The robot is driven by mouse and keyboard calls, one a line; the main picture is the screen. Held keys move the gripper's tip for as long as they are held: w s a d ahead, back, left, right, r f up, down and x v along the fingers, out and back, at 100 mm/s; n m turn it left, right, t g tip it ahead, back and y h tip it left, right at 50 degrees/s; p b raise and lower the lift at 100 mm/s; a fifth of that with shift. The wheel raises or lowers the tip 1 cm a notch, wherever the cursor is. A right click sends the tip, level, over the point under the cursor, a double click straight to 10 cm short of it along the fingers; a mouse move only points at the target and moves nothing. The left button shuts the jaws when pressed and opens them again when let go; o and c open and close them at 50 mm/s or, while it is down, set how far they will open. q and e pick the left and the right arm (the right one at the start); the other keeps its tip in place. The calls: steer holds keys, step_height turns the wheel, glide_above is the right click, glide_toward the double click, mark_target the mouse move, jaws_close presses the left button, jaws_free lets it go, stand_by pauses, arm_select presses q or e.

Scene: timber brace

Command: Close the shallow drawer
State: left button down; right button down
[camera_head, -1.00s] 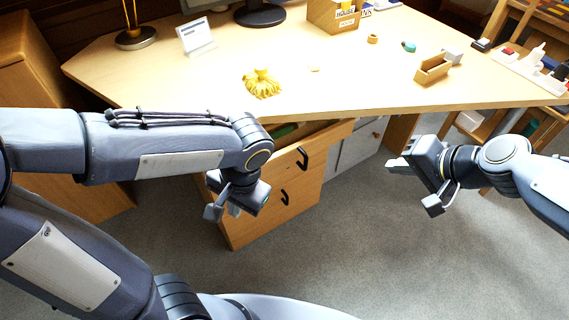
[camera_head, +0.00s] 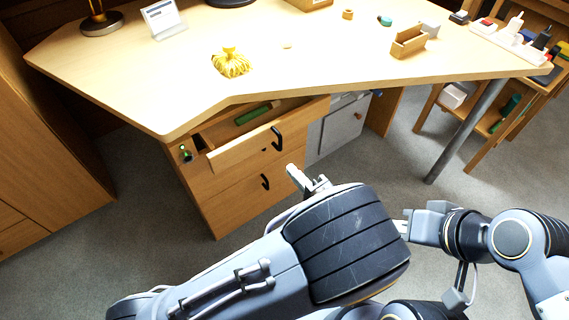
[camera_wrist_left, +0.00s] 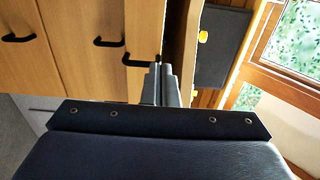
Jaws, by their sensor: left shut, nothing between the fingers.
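The shallow drawer (camera_head: 240,152) is the top one of the wooden cabinet under the desk. It stands partly pulled out, with a black handle on its front and a green item inside. My left gripper (camera_head: 294,174) is shut and empty, in front of the cabinet and to the lower right of the drawer's handle; its own arm hides part of it. In the left wrist view its closed fingers (camera_wrist_left: 160,84) point at the cabinet fronts, near a black handle (camera_wrist_left: 142,61). Whether they touch is unclear. My right gripper (camera_head: 402,227) is at the right, away from the drawer.
A lower drawer (camera_head: 245,190) is closed. The desk top (camera_head: 330,75) overhangs the cabinet and carries a yellow cloth-like bundle (camera_head: 231,63) and a small wooden box (camera_head: 408,42). A grey cabinet (camera_head: 338,130) stands to the right, with a metal desk leg (camera_head: 465,132) beyond. Grey floor is clear between.

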mark_target(258, 135)
arm_select(q)
steer(key=b+x, duration=0.1)
steer(key=x, duration=1.1)
steer(key=shift+w+a+b, duration=0.1)
steer(key=shift+b, duration=0.25)
steer(key=b+x, duration=0.2)
steer(key=x, duration=0.7)
steer(key=shift+f+b, duration=0.2)
steer(key=shift+b, duration=0.15)
steer(key=shift+w+a+r, duration=0.15)
steer(key=shift+a+r, duration=0.05)
steer(key=shift+r, duration=0.1)
